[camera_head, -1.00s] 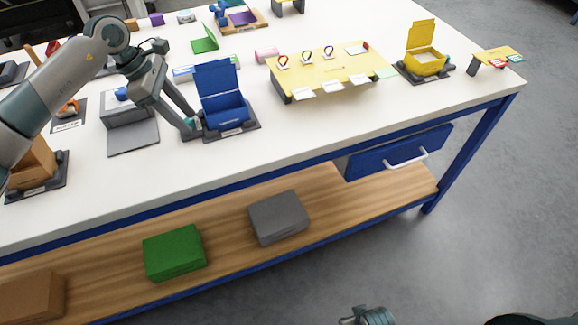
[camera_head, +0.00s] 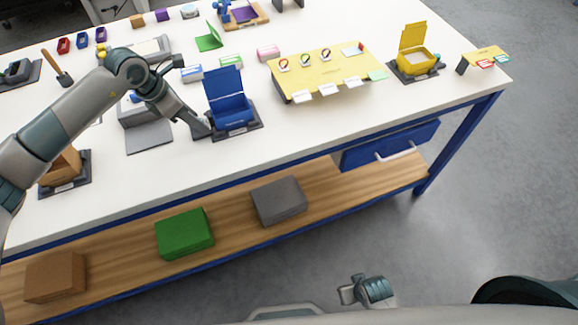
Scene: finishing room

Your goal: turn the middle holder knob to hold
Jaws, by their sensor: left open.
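The middle holder is a dark base (camera_head: 252,128) carrying a blue box (camera_head: 230,108) with its lid raised. It stands near the table's front edge. My left gripper (camera_head: 201,130) reaches down at the left side of this base, very close to it. The fingers and base hide the holder's knob, so I cannot see its setting or whether the fingers touch it. The left gripper is open, though the gap hardly shows.
A grey box (camera_head: 150,136) with its flap down stands just left of the gripper. A brown box (camera_head: 65,168) on a dark base is farther left. A yellow board (camera_head: 325,76) with tags and a yellow box (camera_head: 417,64) are to the right. The table front strip is clear.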

